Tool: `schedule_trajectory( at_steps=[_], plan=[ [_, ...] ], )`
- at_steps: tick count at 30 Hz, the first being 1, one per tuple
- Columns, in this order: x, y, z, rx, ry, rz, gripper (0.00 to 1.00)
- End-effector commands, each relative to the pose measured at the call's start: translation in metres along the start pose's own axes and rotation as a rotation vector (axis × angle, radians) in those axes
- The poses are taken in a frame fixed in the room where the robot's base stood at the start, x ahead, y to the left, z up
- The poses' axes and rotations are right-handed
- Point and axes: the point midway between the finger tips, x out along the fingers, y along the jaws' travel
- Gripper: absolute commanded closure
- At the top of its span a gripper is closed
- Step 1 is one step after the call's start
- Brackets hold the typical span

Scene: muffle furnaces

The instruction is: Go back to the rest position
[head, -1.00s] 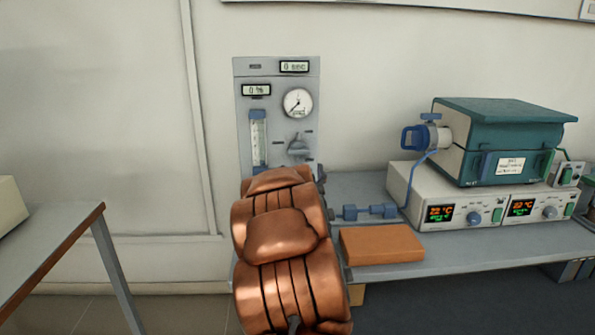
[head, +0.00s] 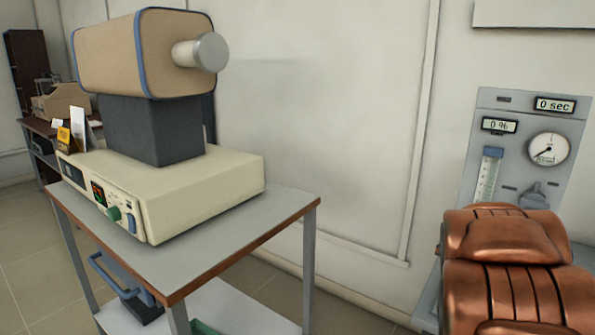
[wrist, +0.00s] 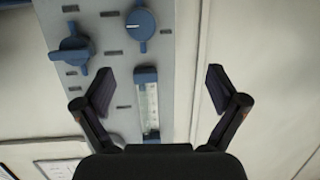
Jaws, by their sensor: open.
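My gripper (wrist: 158,92) is open and empty in the wrist view, its two dark fingers spread apart in front of the grey gas panel (wrist: 110,25). The panel's blue knobs (wrist: 73,50) and flow tube (wrist: 147,105) show beyond the fingers; I cannot tell how far away they are. In the head view my copper-coloured arm covers the lower right, in front of the grey panel (head: 487,110) with its dial and displays. My gripper is hidden in the head view.
Another bench (head: 40,125) stands farther back left. Open floor (head: 40,280) shows at the lower left.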

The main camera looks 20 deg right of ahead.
Motion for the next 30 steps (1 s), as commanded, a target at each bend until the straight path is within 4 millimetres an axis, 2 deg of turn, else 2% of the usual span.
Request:
schedule_trajectory(
  at_steps=[1,8,12,16,23,30],
  plan=[
    [-0.009,-0.016,0.006,-0.007,-0.049,-0.022,0.04],
    [-0.06,-0.073,0.059,-0.06,-0.332,-0.107,0.04],
    [-0.104,-0.101,0.091,-0.112,-0.506,-0.162,0.04],
    [-0.152,-0.12,0.117,-0.172,-0.662,-0.213,0.04],
    [-0.249,-0.136,0.158,-0.308,-0.935,-0.302,0.04],
    [-0.354,-0.123,0.185,-0.488,-1.201,-0.378,0.04]
  ],
)
